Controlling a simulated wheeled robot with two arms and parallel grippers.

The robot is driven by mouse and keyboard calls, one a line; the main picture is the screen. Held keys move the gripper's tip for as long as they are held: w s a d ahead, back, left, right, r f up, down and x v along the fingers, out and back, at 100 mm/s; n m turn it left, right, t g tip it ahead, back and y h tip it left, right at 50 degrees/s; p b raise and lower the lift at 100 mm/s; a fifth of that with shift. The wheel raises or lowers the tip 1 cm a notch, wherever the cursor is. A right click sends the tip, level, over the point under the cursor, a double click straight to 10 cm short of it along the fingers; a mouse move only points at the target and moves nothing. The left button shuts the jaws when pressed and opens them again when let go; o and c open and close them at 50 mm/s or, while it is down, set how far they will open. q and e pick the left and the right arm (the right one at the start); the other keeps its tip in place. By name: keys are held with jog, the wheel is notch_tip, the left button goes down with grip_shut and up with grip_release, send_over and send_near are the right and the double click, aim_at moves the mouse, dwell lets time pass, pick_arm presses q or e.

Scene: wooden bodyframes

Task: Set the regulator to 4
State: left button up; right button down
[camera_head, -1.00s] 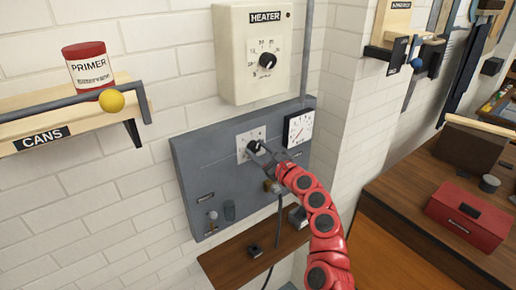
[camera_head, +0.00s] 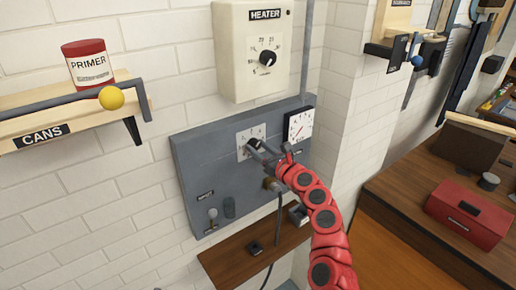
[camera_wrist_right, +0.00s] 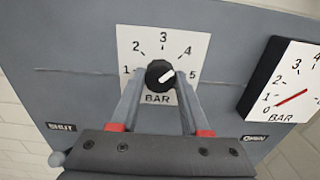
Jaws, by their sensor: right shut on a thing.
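The regulator is a round black knob (camera_wrist_right: 160,73) on a white dial plate (camera_wrist_right: 137,32), marked 1 to 5 with BAR below. Its white mark points right and slightly up, between 4 and 5. My right gripper (camera_head: 256,146) is shut on the knob, with one finger on each side in the right wrist view. In the head view the fingers partly cover the dial plate (camera_head: 243,139). A square gauge (camera_head: 299,126) sits right of the dial; in the right wrist view its red needle (camera_wrist_right: 291,98) points near 0. My left gripper is not in view.
A HEATER box (camera_head: 254,75) with its own dial hangs above the grey panel (camera_head: 200,165). The CANS shelf (camera_head: 60,118) with a primer can (camera_head: 88,64) is left. A small wooden shelf (camera_head: 228,262) is below. A bench with a red box (camera_head: 468,215) is right.

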jog(key=shift+f, duration=0.1)
jog(key=shift+c, duration=1.9)
grip_release()
jog(key=shift+s, duration=0.15)
jog(key=shift+s+d+b, duration=0.35)
jog(key=shift+s+b, duration=0.1)
jog(key=shift+b, duration=0.05)
jog(key=b+v, duration=0.5)
jog(key=v, duration=1.1)
jog(key=shift+b, duration=0.3)
jog(key=shift+d, duration=0.1)
